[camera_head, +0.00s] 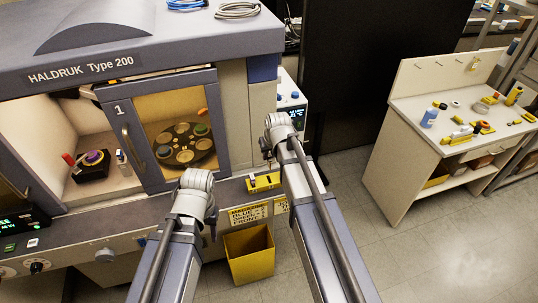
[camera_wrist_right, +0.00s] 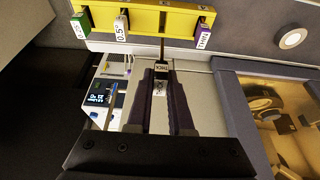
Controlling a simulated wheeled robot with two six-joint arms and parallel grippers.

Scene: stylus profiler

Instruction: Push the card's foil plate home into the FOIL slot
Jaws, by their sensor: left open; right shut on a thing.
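My right gripper (camera_wrist_right: 161,80) is shut on a small black tag lettered THICK (camera_wrist_right: 160,70), seen between its dark fingers in the right wrist view. A thin brown strip runs from that tag up to a yellow rack (camera_wrist_right: 150,22). The rack carries a green tag (camera_wrist_right: 80,27), a white 0.5° tag (camera_wrist_right: 121,27) and a purple THIN tag (camera_wrist_right: 204,33). In the head view the yellow rack (camera_head: 262,182) is on the machine's front ledge, beside the right arm. My left gripper (camera_head: 212,226) is open, mostly hidden behind its arm. I cannot make out a FOIL slot.
The HALDRUK Type 200 machine (camera_head: 105,70) fills the left, with a glazed door (camera_head: 180,130) over a round plate holder. A yellow bin (camera_head: 250,255) stands below the ledge. A workbench (camera_head: 420,160) with bottles and tools is at the right. The floor between is clear.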

